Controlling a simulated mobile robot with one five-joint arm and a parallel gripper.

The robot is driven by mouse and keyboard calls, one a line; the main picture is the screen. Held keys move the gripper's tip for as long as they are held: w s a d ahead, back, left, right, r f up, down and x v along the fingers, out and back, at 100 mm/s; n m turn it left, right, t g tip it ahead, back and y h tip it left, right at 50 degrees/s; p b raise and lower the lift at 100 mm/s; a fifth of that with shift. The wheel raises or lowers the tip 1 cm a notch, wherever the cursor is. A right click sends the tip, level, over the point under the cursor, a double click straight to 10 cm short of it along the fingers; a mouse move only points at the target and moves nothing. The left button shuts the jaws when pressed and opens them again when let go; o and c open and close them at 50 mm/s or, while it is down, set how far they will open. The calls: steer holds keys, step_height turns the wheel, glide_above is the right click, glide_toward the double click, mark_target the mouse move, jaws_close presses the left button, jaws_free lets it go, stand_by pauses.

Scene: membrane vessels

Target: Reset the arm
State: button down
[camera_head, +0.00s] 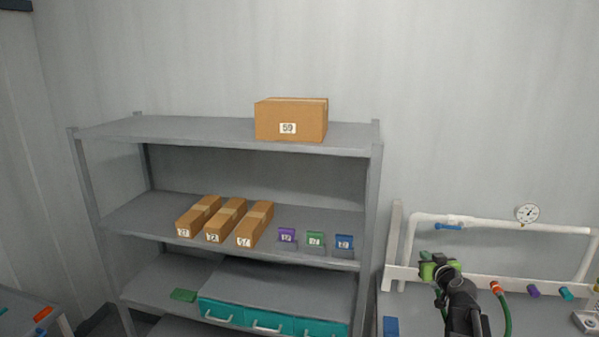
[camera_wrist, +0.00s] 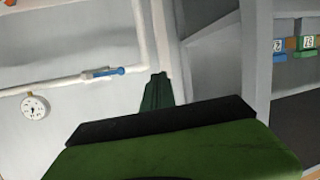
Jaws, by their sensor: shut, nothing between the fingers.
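My gripper (camera_head: 426,258) shows in the head view at the lower right, in front of the white pipe frame. Its green and black parts are raised on my dark arm, and it holds nothing. In the wrist view the dark green fingers (camera_wrist: 156,92) are together, above a wide black and green part of my gripper. Nothing is seen between them. A pressure gauge (camera_head: 527,213) and a blue-handled valve (camera_head: 449,226) are on the pipe behind. The valve also shows in the wrist view (camera_wrist: 102,72).
A grey shelf unit (camera_head: 110,133) stands at the left with a large box (camera_head: 290,120), three long boxes (camera_head: 226,219), small coloured blocks (camera_head: 315,239) and teal drawers (camera_head: 268,319). Coloured fittings (camera_head: 533,291) and a green hose (camera_head: 506,318) are right of my arm.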

steer(key=s+a+f+n+g+y+b, duration=0.25)
steer(key=a+f+b, duration=0.25)
steer(key=a+f, duration=0.65)
steer(key=s+a+f+n+g+y+b, duration=0.25)
steer(key=a+f+g+b, duration=0.2)
steer(key=a+f, duration=0.7)
steer(key=s+a+f+g+h+b, duration=0.2)
steer(key=s+a+f+g+b, duration=0.25)
steer(key=s, duration=0.55)
steer(key=s+d+f+m+g+h+p, duration=0.2)
steer(key=s+m, duration=0.3)
steer(key=s, duration=0.4)
steer(key=shift+d+f+g+p, duration=0.35)
steer(key=shift+d+g, duration=0.4)
steer(key=shift+d, duration=0.15)
